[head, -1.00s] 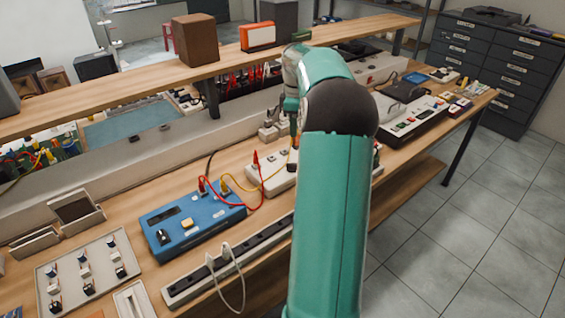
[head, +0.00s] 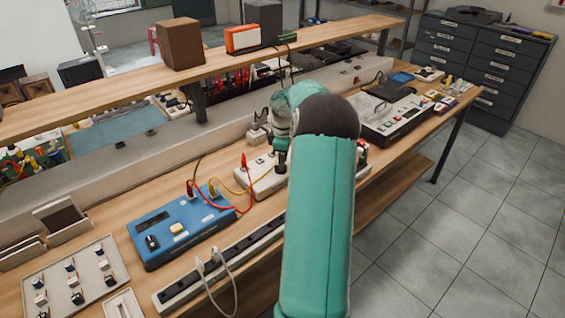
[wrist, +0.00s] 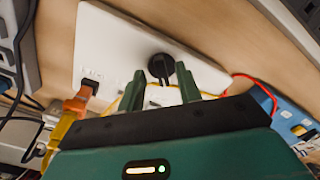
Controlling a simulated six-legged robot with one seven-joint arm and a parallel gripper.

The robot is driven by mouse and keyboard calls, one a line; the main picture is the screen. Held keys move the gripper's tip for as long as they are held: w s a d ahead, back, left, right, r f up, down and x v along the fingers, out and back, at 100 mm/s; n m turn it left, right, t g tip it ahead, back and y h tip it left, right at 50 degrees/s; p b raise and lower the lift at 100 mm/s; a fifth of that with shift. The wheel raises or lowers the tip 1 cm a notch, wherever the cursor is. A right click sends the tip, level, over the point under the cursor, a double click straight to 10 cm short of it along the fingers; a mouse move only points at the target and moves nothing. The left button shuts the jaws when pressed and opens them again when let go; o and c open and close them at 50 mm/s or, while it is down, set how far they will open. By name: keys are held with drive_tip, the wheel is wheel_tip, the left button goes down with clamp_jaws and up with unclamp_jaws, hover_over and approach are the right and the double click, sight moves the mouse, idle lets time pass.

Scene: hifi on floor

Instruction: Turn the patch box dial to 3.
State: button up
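A white box (wrist: 105,50) with a round black dial (wrist: 159,64) lies under my gripper in the wrist view. It fits the patch box and also shows in the head view (head: 262,182), partly hidden behind my arm. My gripper (wrist: 160,70) is open, with its two green fingers apart. The dial shows between the fingertips; I cannot tell whether they touch it. The dial's setting and any numbers around it are too small to read. In the head view my arm hides the dial and most of the gripper.
A blue box (head: 180,226) with its own black knob stands to the left, joined by red and yellow cables. A grey power strip (head: 225,262) runs along the bench front. A wooden shelf (head: 130,88) spans above the bench. A black-and-white device (head: 400,120) stands to the right.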

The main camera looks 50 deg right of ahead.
drive_tip(key=shift+f, duration=0.8)
clamp_jaws()
